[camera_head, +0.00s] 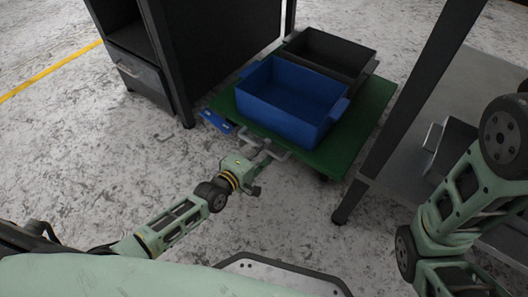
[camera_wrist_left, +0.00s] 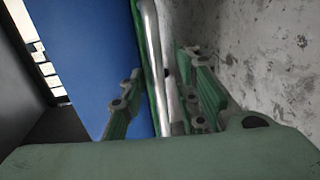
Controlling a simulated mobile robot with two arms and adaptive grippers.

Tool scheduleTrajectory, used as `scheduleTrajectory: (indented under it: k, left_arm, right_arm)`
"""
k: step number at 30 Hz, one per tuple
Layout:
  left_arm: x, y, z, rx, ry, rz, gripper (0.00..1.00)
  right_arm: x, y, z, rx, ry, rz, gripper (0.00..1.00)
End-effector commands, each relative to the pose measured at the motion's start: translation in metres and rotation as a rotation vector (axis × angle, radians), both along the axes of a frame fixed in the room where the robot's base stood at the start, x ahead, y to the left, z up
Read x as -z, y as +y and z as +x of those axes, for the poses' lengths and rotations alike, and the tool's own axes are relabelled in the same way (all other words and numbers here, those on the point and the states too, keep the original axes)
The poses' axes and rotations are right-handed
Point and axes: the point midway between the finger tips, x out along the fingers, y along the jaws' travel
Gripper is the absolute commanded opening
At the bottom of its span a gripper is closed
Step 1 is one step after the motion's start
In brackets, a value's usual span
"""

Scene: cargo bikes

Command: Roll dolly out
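The dolly (camera_head: 362,131) is a low green platform on wheels, standing between two dark bench frames. A blue crate (camera_head: 268,107) and a black crate (camera_head: 352,77) stand side by side on it. A silver handle bar (camera_head: 279,152) sits at its near edge. My left gripper (camera_head: 262,152) is at this handle. In the left wrist view, its two fingers (camera_wrist_left: 163,78) are apart, with the silver bar (camera_wrist_left: 154,60) running between them and a gap visible on the sides. The blue crate side (camera_wrist_left: 90,50) fills the left of that view. My right arm shows at the right; its gripper is out of frame.
A dark cabinet with a drawer (camera_head: 139,70) stands left of the dolly. A dark bench leg (camera_head: 384,160) stands close on its right. A blue flat piece (camera_head: 217,121) lies by the dolly's left corner. The speckled floor (camera_head: 90,150) at the left is clear.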

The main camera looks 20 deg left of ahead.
Motion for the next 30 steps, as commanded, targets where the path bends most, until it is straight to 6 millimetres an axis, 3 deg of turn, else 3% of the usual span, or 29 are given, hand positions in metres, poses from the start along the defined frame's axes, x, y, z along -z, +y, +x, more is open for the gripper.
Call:
scheduleTrajectory:
  k: [10,21,30]
  left_arm:
    - [0.0001,-0.0016,0.0054,0.000,0.000,0.000,0.29]
    - [0.0003,-0.0015,0.0051,0.000,0.000,0.000,0.00]
    - [0.0005,-0.0015,0.0050,0.000,0.000,0.000,0.00]
  right_arm:
    - [0.0028,0.0001,-0.0002,0.000,0.000,-0.001,0.40]
    - [0.0029,0.0001,-0.0001,0.000,-0.001,-0.001,0.40]
    - [0.0028,0.0002,0.0000,0.000,0.000,-0.001,0.40]
